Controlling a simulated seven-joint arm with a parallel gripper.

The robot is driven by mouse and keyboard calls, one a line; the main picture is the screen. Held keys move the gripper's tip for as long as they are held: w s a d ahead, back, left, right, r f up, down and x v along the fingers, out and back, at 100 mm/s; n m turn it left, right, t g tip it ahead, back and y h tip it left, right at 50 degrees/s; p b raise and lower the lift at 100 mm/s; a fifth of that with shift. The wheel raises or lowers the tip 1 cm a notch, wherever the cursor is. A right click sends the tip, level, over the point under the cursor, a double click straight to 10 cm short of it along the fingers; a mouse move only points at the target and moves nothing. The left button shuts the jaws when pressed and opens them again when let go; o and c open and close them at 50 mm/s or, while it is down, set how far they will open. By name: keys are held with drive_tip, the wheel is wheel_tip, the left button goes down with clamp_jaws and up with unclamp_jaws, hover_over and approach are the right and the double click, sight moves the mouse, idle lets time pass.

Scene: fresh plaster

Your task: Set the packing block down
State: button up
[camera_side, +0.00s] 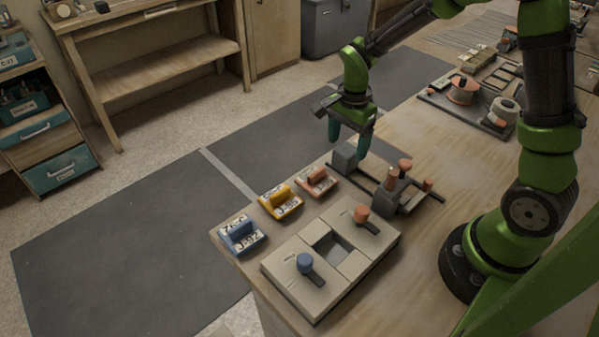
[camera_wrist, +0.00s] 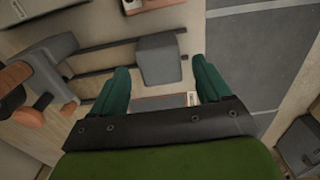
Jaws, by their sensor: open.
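The packing block, a plain grey block (camera_side: 345,157), stands at the far edge of the wooden table, at the end of a dark rail fixture (camera_side: 373,182). In the wrist view the grey block (camera_wrist: 159,60) shows in the gap between my two teal fingers, with some space on each side. My gripper (camera_side: 350,142) points down just above and around the block's top. Its fingers are spread and hold nothing. In the side view the near finger overlaps the block, so the exact height between them is hard to tell.
A beige box (camera_side: 292,284) with a square opening, a blue knob and an orange knob sits at the table's front. Blue (camera_side: 241,236), yellow (camera_side: 281,202) and red (camera_side: 317,182) labelled pieces line the left edge. A tray with spools (camera_side: 462,112) lies farther back.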

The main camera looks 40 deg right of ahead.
sight(347, 149)
wheel_tip(347, 149, up, 10)
drive_tip(key=s+a+r+n+t+y, duration=0.1)
drive_tip(key=s+a+r+n+t, duration=0.1)
drive_tip(key=s+n, duration=0.4)
drive_tip(key=s+a+r+n+t+y, duration=0.1)
drive_tip(key=s+a+r+n+t, duration=0.1)
drive_tip(key=s+r+n+t, duration=0.3)
drive_tip(key=s+r+n, duration=0.1)
drive_tip(key=s+n, duration=0.1)
drive_tip(key=n, duration=0.1)
drive_tip(key=shift+s+a+r, duration=0.15)
drive_tip(key=shift+s+a, duration=0.1)
drive_tip(key=shift+a, duration=0.15)
